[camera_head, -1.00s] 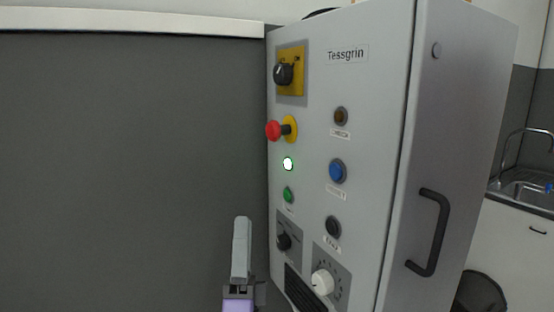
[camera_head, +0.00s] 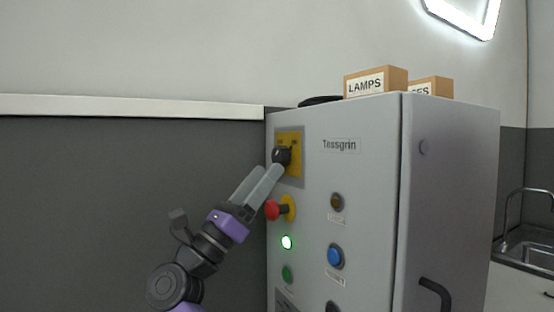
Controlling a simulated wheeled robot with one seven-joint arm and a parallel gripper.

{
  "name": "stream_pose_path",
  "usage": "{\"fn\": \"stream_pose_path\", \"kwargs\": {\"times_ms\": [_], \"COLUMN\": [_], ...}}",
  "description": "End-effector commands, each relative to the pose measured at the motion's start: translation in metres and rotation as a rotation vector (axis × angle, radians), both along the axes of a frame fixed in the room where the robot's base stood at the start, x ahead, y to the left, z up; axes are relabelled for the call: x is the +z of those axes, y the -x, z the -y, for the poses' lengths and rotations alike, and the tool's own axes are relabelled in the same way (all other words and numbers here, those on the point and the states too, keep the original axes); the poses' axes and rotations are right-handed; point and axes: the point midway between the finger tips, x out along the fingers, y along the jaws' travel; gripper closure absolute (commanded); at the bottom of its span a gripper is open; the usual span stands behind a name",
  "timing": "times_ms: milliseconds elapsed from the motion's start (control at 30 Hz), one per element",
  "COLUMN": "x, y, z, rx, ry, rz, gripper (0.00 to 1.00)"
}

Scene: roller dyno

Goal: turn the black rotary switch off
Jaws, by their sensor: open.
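A black rotary switch (camera_head: 282,156) sits on a yellow plate (camera_head: 295,142) at the upper left of the grey cabinet's front. My gripper (camera_head: 266,171) reaches up from the lower left, its two pale fingers pointing at this switch. The fingers are slightly apart with nothing visible held between them. The right fingertip is right at the switch's lower edge in the picture; I cannot tell whether it touches.
A red mushroom button (camera_head: 273,210) sticks out just below the fingers. Below it are a lit green lamp (camera_head: 287,242) and a green button (camera_head: 287,273). A blue button (camera_head: 335,256) is to the right. Cardboard boxes (camera_head: 396,78) stand on the cabinet (camera_head: 370,140).

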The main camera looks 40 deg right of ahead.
Motion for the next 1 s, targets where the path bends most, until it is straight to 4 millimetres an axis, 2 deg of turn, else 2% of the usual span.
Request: {"fn": "stream_pose_path", "kwargs": {"times_ms": [33,233,633,667,933,1000], "x": [0.009,0.025,0.029,0.029,0.029,0.029], "y": [0.001,0.003,0.004,0.004,0.003,0.003], "z": [0.007,0.024,0.03,0.03,0.03,0.03], "rx": [-0.002,-0.001,0.0,0.0,0.002,0.002], "ry": [0.001,0.001,0.001,0.001,0.001,0.001], "rz": [0.001,0.0,-0.002,-0.002,-0.003,-0.005], "gripper": [0.41,0.41,0.41,0.44,0.97,1.0]}}
